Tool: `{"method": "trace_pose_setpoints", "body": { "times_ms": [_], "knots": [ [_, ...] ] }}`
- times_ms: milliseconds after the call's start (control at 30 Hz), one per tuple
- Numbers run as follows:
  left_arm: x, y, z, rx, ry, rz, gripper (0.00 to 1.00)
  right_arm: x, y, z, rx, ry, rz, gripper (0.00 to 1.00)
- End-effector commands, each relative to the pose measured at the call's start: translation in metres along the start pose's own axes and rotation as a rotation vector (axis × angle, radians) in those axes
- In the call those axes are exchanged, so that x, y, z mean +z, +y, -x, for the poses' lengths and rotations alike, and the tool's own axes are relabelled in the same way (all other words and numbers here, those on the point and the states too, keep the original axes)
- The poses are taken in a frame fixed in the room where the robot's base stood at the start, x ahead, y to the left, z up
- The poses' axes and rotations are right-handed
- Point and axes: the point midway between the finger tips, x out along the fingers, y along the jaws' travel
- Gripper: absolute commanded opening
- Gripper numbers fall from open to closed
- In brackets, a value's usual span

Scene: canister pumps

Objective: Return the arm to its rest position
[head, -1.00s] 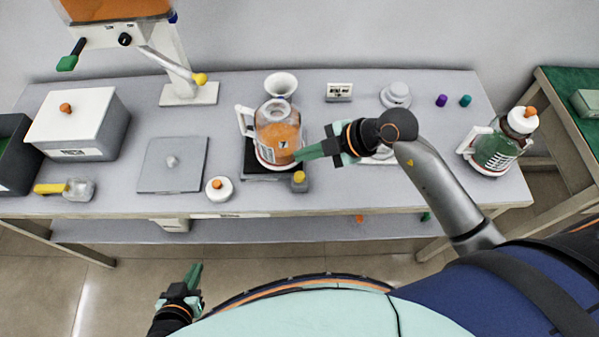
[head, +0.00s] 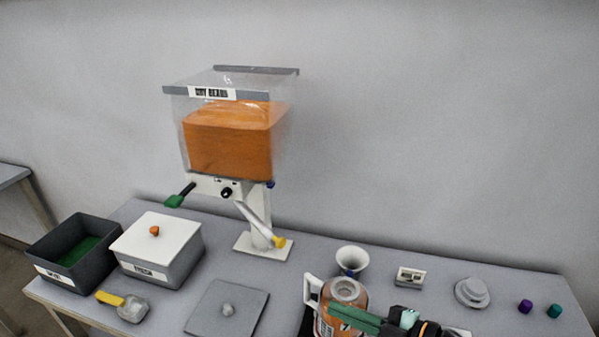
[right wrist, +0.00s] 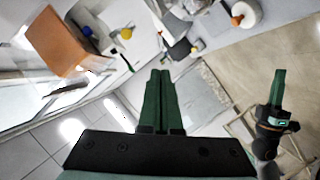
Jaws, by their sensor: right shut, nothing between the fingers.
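My right gripper (head: 352,318) comes in at the bottom edge of the head view, its green fingers in front of the canister (head: 329,300) with orange contents. In the right wrist view its two green fingers (right wrist: 160,95) lie together with nothing between them. I cannot tell whether the fingers touch the canister. My left gripper (right wrist: 278,90) shows at the right of the right wrist view, apart from the table; its fingers look close together, but the gap is unclear. It is out of the head view.
A dispenser with orange beads (head: 230,140) stands at the back. A lidded grey box (head: 165,255), an open dark bin (head: 75,262), a yellow-handled scoop (head: 125,306), a grey lid (head: 226,312), a white funnel (head: 352,259) and small caps (head: 525,306) are on the table.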

Motion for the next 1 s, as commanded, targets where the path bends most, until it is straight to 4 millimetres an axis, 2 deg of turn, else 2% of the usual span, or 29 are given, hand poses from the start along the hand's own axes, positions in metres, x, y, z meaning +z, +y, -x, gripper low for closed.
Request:
{"method": "trace_pose_setpoints", "body": {
  "times_ms": [33,100,200,333,400,467,567,667,733,867,1000],
  "knots": [
    [0.0,0.0,0.0,0.0,0.0,0.0,0.0,-0.015,0.017,0.003,0.112,0.051,-0.013,0.0],
    [0.0,0.0,0.0,0.0,0.0,0.0,0.0,-0.029,0.045,0.013,0.281,0.099,-0.037,0.0],
    [0.0,0.0,0.0,0.0,0.0,0.0,0.0,-0.035,0.082,0.036,0.517,0.112,-0.099,0.0],
    [0.0,0.0,0.0,0.0,0.0,0.0,0.0,-0.018,0.115,0.075,0.789,0.033,-0.223,0.0],
    [0.0,0.0,0.0,0.0,0.001,0.0,0.0,0.001,0.122,0.096,0.907,-0.05,-0.309,0.0],
    [0.0,0.0,0.0,0.0,0.001,0.0,0.0,0.021,0.12,0.113,0.985,-0.141,-0.392,0.0],
    [0.0,0.0,0.0,0.0,0.001,0.0,0.0,0.056,0.103,0.138,1.064,-0.324,-0.544,0.0],
    [0.0,0.0,0.0,0.0,0.001,0.0,0.0,0.089,0.068,0.156,1.065,-0.535,-0.704,0.0],
    [0.0,0.0,0.0,0.0,0.001,0.0,0.0,0.106,0.034,0.165,1.017,-0.685,-0.817,0.0],
    [0.0,0.0,0.0,0.0,0.001,0.0,0.0,0.118,-0.031,0.172,0.854,-0.914,-0.989,0.0],
    [-0.001,0.0,0.0,0.0,0.001,0.0,0.0,0.113,-0.084,0.175,0.663,-1.062,-1.102,0.0]
  ]
}}
